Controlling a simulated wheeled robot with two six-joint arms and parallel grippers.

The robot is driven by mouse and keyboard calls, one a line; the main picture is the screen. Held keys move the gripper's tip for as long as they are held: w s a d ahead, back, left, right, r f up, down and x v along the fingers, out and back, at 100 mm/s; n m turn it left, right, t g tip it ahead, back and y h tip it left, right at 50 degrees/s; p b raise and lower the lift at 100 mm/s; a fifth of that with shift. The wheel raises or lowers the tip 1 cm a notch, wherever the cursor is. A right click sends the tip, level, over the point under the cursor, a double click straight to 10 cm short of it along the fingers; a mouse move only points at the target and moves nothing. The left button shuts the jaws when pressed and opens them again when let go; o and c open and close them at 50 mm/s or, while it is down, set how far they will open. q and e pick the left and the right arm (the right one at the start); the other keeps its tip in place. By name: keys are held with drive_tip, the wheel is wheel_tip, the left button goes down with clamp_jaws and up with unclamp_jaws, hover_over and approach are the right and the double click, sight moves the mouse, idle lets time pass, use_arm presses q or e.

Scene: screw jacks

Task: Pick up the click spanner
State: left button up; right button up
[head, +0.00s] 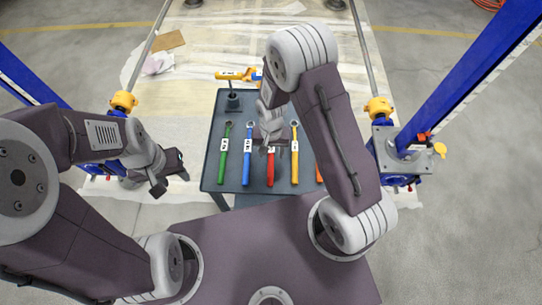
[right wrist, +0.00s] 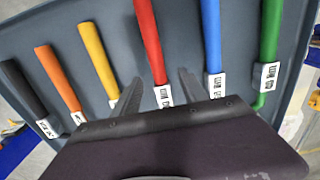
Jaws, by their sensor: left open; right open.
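Several coloured spanners lie side by side on a dark tray table (head: 212,165): green (head: 224,157), blue (head: 247,157), red (head: 270,172), yellow (head: 295,160) and orange (head: 318,174). A black one (right wrist: 22,88) shows in the right wrist view. Each has a white label; I cannot tell which is the click spanner. My right gripper (head: 277,147) is open above the red spanner. In the right wrist view its open fingers (right wrist: 160,78) are on either side of the red handle (right wrist: 148,40); contact cannot be told. My left gripper (head: 168,173) is open and empty, left of the tray.
A yellow-headed tool (head: 230,75) stands on a post at the tray's back left. Blue jack columns (head: 465,75) with yellow fittings (head: 379,107) stand at both sides. Neighbouring spanners lie close to the red one.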

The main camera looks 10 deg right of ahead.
drive_tip(key=shift+w+f, duration=0.1)
drive_tip(key=shift+f, duration=0.85)
clamp_jaws()
drive_tip(key=shift+r, duration=0.1)
idle(0.5)
